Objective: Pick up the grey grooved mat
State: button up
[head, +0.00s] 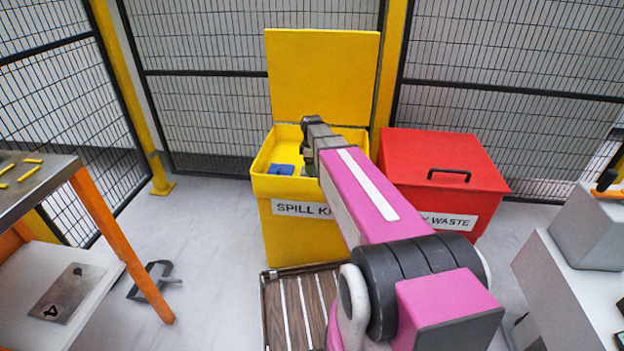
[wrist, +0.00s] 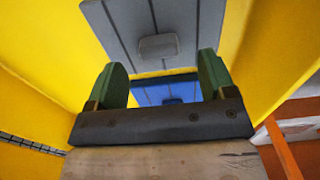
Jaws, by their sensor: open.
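The grey grooved mat (wrist: 120,18) shows at the top of the wrist view, with a raised grey block on its middle. It lies inside the yellow spill kit bin (head: 290,232), whose yellow walls flank it. A blue grooved mat (wrist: 172,92) shows between my fingers in the wrist view, and in the head view (head: 282,169) it lies at the bin's left inside. My gripper (wrist: 162,66) is open, its two green fingers apart with nothing held between them. In the head view my arm hides most of the bin's right inside, and the grey mat cannot be made out clearly.
The bin's yellow lid (head: 322,75) stands raised behind it. A closed red waste bin (head: 440,180) is close on the right. A slatted wooden pallet (head: 283,305) lies in front. An orange-legged table (head: 105,225) stands left, a grey-white bench (head: 575,275) right. Mesh fencing closes the back.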

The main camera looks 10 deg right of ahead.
notch_tip(320, 180, down, 4)
jog(key=shift+r, duration=0.15)
jog(key=c, duration=1)
jog(key=shift+r, duration=0.1)
